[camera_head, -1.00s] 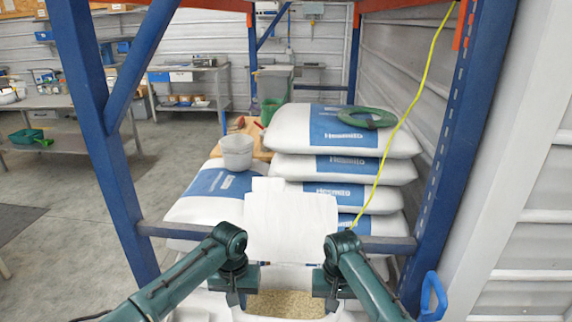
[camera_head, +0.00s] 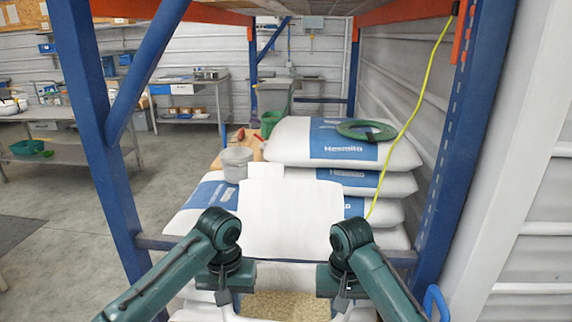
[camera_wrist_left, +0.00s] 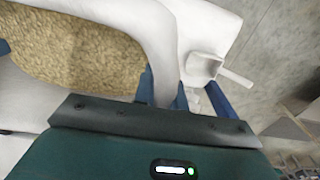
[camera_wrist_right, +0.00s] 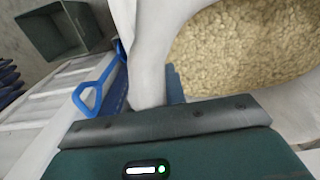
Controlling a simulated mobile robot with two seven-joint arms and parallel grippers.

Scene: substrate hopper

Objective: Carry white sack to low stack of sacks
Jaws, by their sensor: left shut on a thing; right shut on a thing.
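The white sack (camera_head: 290,218) is in front of me, with pale grain (camera_head: 285,305) showing in its open top and a plain white face standing up behind. My left gripper (camera_head: 225,283) is shut on the sack's left side. My right gripper (camera_head: 339,285) is shut on its right side. In the wrist views, the left jaws close on a white rounded edge (camera_wrist_left: 155,45) and the right jaws on another (camera_wrist_right: 160,45). The low stack of sacks (camera_head: 207,193), white with a blue label, lies behind, left of the tall stack (camera_head: 375,183). The sack hides part of both.
A blue post (camera_head: 100,150) at left and another (camera_head: 465,140) at right flank the opening, with a dark crossbar (camera_head: 160,242) between. A grey bucket (camera_head: 237,163) stands behind the low stack's front. A green hose coil (camera_head: 366,130) lies on the tall stack; a yellow cord (camera_head: 418,95) hangs at right.

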